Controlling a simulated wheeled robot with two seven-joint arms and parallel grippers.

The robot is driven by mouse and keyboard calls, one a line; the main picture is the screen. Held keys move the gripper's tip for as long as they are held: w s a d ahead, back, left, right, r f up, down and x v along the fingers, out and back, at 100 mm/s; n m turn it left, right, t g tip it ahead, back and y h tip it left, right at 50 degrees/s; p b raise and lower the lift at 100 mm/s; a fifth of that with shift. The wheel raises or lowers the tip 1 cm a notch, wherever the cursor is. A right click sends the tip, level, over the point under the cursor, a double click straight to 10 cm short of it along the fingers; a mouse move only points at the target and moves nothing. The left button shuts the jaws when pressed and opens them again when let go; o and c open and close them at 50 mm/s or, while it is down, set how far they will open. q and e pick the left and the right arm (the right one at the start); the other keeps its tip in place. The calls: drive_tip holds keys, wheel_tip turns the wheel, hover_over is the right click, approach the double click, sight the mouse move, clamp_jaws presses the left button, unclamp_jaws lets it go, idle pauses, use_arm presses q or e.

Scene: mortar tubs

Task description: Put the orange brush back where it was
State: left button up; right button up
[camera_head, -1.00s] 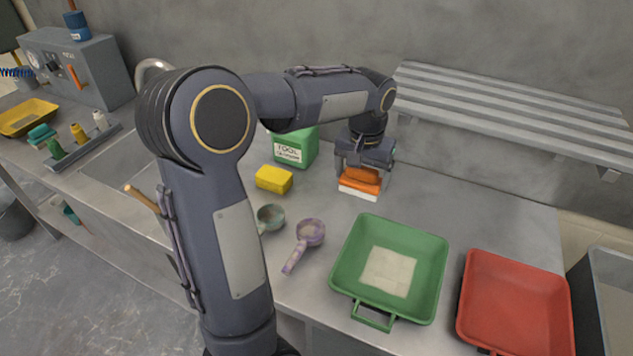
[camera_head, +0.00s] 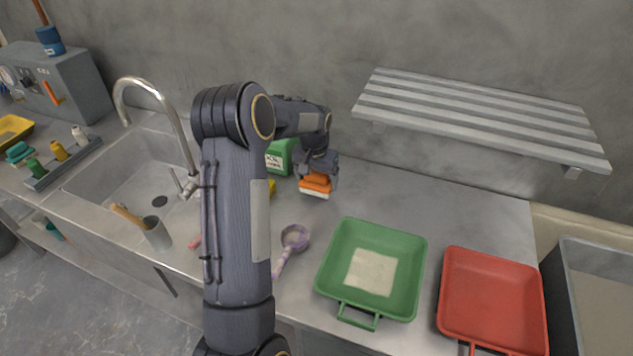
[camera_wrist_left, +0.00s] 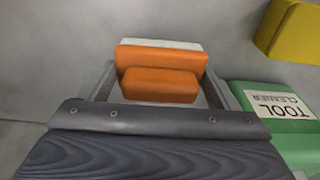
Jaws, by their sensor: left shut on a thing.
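The orange brush (camera_head: 316,186) has an orange body and a pale underside. My left gripper (camera_head: 317,179) is shut on it, just right of the green tool cleaner box (camera_head: 278,160) at the back of the counter. In the left wrist view the brush (camera_wrist_left: 160,80) sits between the two fingers, pale side away from the palm. I cannot tell whether its underside touches the counter. My right gripper is not in view.
A yellow block (camera_wrist_left: 290,30) is near the cleaner, mostly hidden by my arm in the head view. A purple scoop (camera_head: 295,238), green tub (camera_head: 416,275) and red tub (camera_head: 490,300) are in front. A slatted shelf (camera_head: 480,115) overhangs the back right. The sink (camera_head: 125,185) is left.

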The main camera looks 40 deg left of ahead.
sight(315, 185)
use_arm(q)
drive_tip(key=shift+f, duration=1)
drive_tip(key=shift+f, duration=0.1)
drive_tip(key=shift+f, duration=0.15)
drive_tip(key=o, duration=0.8)
drive_tip(key=shift+o, duration=0.2)
wheel_tip(315, 185, up, 12)
drive_tip(key=s+b, duration=0.1)
drive_tip(key=s+d+r+t+h, duration=0.1)
drive_tip(key=s+d+r, duration=0.4)
drive_tip(key=s+d, duration=0.1)
drive_tip(key=s+d+f+m+t+h, duration=0.1)
drive_tip(key=s+d, duration=0.7)
drive_tip(key=s, duration=0.3)
drive_tip(key=s+d+f+t+h, duration=0.1)
drive_tip(key=s+d+t+h, duration=0.1)
drive_tip(key=s+d, duration=0.7)
drive_tip(key=shift+s+d+m, duration=0.15)
drive_tip(key=shift+s+m, duration=0.25)
drive_tip(key=shift+s, duration=0.45)
